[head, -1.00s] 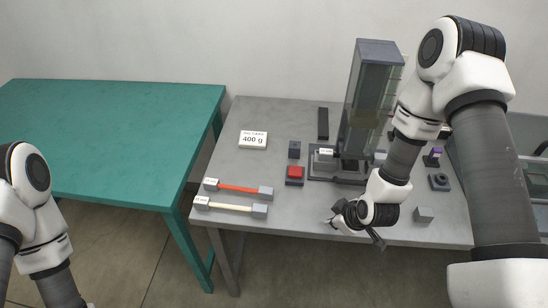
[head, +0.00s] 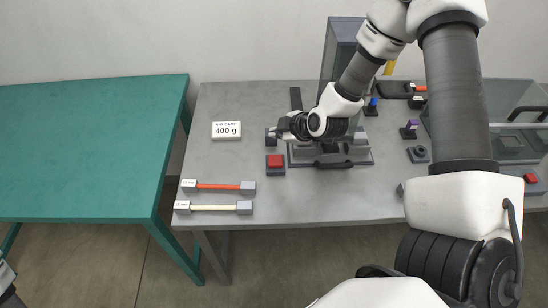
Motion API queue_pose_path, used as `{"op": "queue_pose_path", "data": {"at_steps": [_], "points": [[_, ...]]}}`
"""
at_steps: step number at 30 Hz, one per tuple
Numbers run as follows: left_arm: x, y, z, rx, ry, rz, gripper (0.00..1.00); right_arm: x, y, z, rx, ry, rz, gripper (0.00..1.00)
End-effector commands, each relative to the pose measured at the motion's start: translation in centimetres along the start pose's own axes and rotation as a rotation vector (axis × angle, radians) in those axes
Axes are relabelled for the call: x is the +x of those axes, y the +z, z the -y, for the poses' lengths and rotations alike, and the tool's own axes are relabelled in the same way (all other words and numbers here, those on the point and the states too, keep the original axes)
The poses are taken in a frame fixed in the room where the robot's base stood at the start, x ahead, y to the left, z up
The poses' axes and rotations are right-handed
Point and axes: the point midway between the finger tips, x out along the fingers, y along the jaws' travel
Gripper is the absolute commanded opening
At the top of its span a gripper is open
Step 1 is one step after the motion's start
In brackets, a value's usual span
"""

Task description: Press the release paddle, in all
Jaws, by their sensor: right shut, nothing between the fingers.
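My right gripper (head: 281,131) reaches leftward across the front of the tall dark test stand (head: 343,40). It is shut and empty. Its fingertips are at a small dark block (head: 270,141) behind the red button (head: 275,161); I cannot tell whether they touch it. No part is clearly marked as the release paddle, so I cannot tell which one it is. The stand's base (head: 305,157) is partly hidden by my right arm and hand. My left gripper is out of view; only a bit of my left arm shows at the lower left edge.
A card reading 400 g (head: 226,131) lies on the grey table (head: 215,105). An orange cable sample (head: 218,186) and a cream one (head: 213,207) lie at the front left. A clear-sided bin (head: 512,143) is at the right. A green table (head: 80,150) stands left, bare.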

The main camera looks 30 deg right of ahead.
Motion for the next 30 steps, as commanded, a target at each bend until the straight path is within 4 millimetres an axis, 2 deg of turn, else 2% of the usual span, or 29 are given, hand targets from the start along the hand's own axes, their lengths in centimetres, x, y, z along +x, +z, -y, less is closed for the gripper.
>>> {"op": "queue_pose_path", "data": {"at_steps": [5,17,23,30], "points": [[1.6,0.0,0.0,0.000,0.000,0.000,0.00,1.1,0.8,0.8,0.001,-0.001,0.000,0.00],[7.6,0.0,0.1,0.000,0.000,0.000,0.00,4.8,3.5,3.5,0.002,0.000,0.000,0.00],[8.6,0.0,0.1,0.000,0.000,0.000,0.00,6.0,4.4,4.4,0.001,-0.001,0.001,0.00],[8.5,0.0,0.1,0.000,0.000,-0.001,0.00,6.1,4.4,4.5,0.001,0.000,0.000,0.00]]}}
